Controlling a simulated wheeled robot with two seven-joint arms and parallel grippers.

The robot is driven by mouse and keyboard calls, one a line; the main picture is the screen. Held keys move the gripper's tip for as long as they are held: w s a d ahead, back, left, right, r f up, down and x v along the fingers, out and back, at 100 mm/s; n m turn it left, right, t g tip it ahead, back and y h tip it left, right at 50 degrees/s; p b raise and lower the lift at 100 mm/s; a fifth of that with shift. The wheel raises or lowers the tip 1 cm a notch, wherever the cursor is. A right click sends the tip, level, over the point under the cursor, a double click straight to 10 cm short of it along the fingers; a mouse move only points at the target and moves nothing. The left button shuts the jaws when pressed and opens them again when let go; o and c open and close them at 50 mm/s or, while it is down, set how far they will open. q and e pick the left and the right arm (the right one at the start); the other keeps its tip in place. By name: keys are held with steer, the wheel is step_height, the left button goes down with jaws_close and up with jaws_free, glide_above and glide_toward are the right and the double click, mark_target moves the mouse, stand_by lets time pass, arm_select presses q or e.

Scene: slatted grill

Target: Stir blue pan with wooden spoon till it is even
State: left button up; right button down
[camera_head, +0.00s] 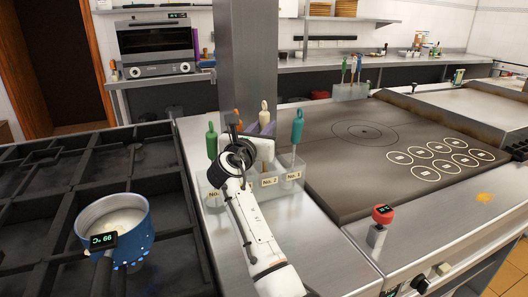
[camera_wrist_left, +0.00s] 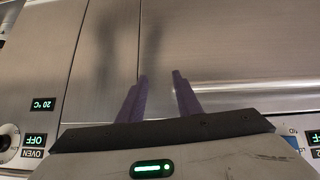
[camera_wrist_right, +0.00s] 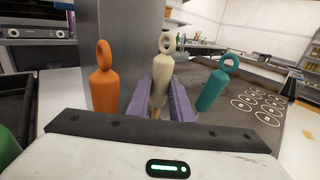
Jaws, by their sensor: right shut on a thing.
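The blue pan (camera_head: 140,243) stands on the left stove with pale contents inside; its black handle points toward me and blue flames show beneath. My right gripper (camera_wrist_right: 160,82) is shut on a cream utensil handle with a ring top (camera_wrist_right: 164,66); the handle also shows in the head view (camera_head: 265,113). It stands upright among other utensils in a clear labelled holder (camera_head: 214,196). The utensil's lower end is hidden, so I cannot see whether it is the wooden spoon. My left gripper (camera_wrist_left: 159,76) is open and empty above a steel surface, outside the head view.
An orange handle (camera_wrist_right: 103,88) and a teal handle (camera_wrist_right: 212,86) flank the cream one; a green handle (camera_head: 212,141) stands left in the holder. A steel pillar (camera_head: 247,60) rises close behind. A flat griddle (camera_head: 340,185) lies right, with a red-topped device (camera_head: 381,215) in front.

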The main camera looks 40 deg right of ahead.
mark_target(264, 101)
steer(key=shift+r, duration=5.35)
steer(key=shift+s+f, duration=0.1)
